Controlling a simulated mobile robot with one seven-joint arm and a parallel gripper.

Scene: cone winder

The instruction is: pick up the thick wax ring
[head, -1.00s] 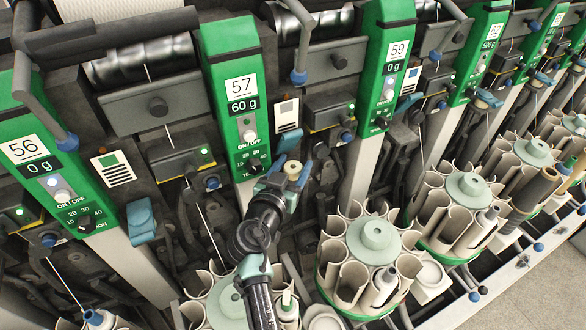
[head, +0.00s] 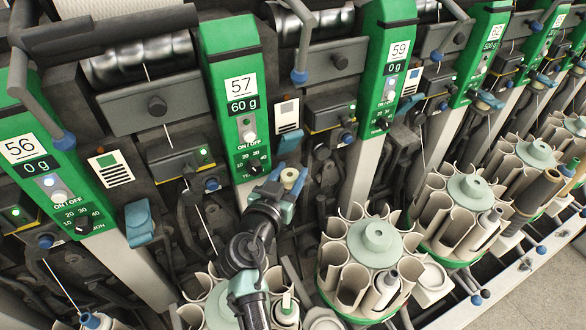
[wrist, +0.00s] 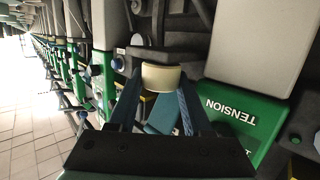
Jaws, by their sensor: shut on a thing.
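The thick wax ring (wrist: 160,78) is a short cream cylinder. In the wrist view it sits between the two finger tips of my gripper (wrist: 158,88), which is shut on it. In the head view the cream ring (head: 290,175) shows at the end of my gripper (head: 287,182), just below the green panel of unit 57 (head: 240,100). The ring appears held clear in front of the machine; whether it touches anything behind it I cannot tell.
Round magazines of cream tubes, one with a pale green hub (head: 374,236), stand below and to the right. A blue-grey lever (head: 139,223) juts out at the left. Green panels, knobs and levers crowd close behind my gripper. Pale floor (head: 540,280) lies clear at the lower right.

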